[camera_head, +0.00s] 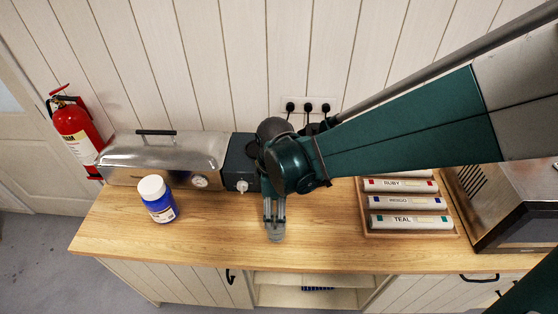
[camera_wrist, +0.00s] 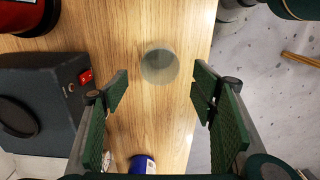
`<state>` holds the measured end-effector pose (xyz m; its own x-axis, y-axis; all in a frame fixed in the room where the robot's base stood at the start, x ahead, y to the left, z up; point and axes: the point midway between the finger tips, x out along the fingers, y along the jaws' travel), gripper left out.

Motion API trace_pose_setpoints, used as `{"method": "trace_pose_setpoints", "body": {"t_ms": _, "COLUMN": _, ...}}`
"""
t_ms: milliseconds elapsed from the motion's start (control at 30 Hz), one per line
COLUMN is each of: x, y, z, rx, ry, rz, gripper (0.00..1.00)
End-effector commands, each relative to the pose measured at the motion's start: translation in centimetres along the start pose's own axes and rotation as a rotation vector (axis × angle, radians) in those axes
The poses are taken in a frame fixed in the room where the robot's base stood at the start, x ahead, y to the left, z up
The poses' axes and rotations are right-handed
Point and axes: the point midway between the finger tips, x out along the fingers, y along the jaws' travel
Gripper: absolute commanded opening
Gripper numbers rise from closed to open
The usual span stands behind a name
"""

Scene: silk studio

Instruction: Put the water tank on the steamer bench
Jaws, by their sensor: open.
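The steamer bench (camera_head: 130,232) is a wooden-topped counter along the panelled wall. No object is labelled as the water tank. A blurred, translucent grey round thing (camera_wrist: 160,66) shows over the bench top in the wrist view, between and beyond my finger lines; it may be the tank, and I cannot tell its height. My gripper (camera_head: 274,225) points down over the front middle of the bench. In the wrist view its green-padded fingers (camera_wrist: 160,95) are wide apart, with no contact seen on the round thing. My arm hides part of the bench behind it.
A metal steamer (camera_head: 165,155) with a dark control box (camera_head: 241,165) stands at the back left. A blue white-capped bottle (camera_head: 160,205) stands before it. Right are a tray of labelled tubes (camera_head: 408,235) and a metal appliance (camera_head: 515,200). The front left of the bench is clear.

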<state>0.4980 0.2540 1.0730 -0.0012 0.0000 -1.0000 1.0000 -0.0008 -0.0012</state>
Motion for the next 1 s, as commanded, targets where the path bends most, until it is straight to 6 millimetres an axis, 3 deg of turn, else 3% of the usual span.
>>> {"method": "trace_pose_setpoints", "body": {"t_ms": 567, "x": -0.8, "y": 0.1, "z": 0.8, "rx": 0.042, "ry": 0.008, "rz": 0.014, "gripper": 0.57}}
{"method": "trace_pose_setpoints", "body": {"t_ms": 1000, "x": -5.8, "y": 0.6, "z": 6.2, "rx": 0.347, "ry": 0.073, "rz": 0.117, "gripper": 0.57}}
